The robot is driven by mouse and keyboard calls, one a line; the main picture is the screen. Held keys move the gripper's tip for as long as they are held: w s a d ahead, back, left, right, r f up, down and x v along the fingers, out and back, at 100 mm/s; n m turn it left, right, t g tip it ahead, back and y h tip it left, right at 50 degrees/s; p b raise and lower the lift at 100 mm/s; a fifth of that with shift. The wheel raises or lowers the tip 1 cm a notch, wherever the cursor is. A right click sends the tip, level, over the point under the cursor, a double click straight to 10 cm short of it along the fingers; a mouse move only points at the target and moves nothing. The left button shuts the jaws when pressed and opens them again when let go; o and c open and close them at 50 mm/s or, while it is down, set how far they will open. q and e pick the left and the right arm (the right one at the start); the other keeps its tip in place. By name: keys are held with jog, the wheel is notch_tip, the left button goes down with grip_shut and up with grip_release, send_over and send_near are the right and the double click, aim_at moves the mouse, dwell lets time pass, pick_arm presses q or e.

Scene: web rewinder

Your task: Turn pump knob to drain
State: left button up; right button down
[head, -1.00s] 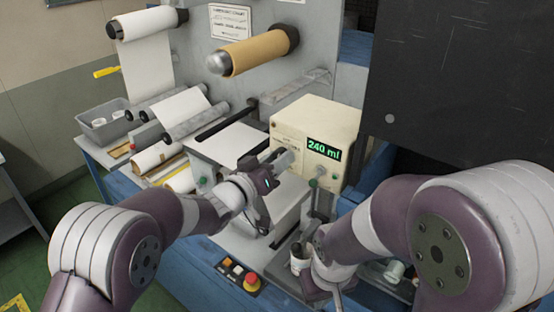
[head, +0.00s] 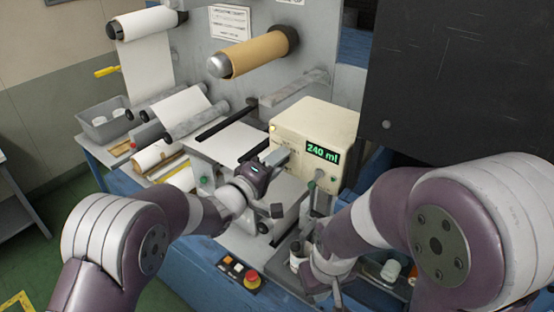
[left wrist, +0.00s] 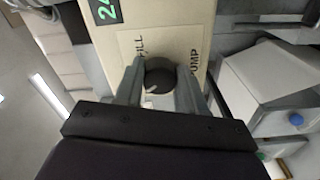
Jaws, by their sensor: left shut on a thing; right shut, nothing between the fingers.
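The cream pump box (head: 315,122) stands on the machine and its green display (head: 322,152) reads 240 ml. The dark round pump knob (left wrist: 159,76) is on its labelled side face, between printed words, one reading PUMP and the other partly hidden. A short white mark on the knob points down and left in the left wrist view. My right gripper (head: 337,294) is shut and empty, low near the tray.
A button panel with a red emergency stop (head: 252,280) is at the front. A dark panel (head: 455,85) rises at the right. Rollers (head: 190,118) lie to the left.

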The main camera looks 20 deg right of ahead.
pick_arm(q)
jog(key=shift+s+f+n, duration=0.1)
jog(key=shift+f+n, duration=0.3)
jog(key=shift+n, duration=0.4)
jog(key=o, duration=1.1)
jog(key=shift+c, duration=0.2)
jog(key=shift+r, duration=0.2)
jog(key=shift+r, duration=0.1)
jog(key=b+v, duration=0.5)
jog(key=v, duration=0.7)
jog(key=shift+s+a, duration=0.3)
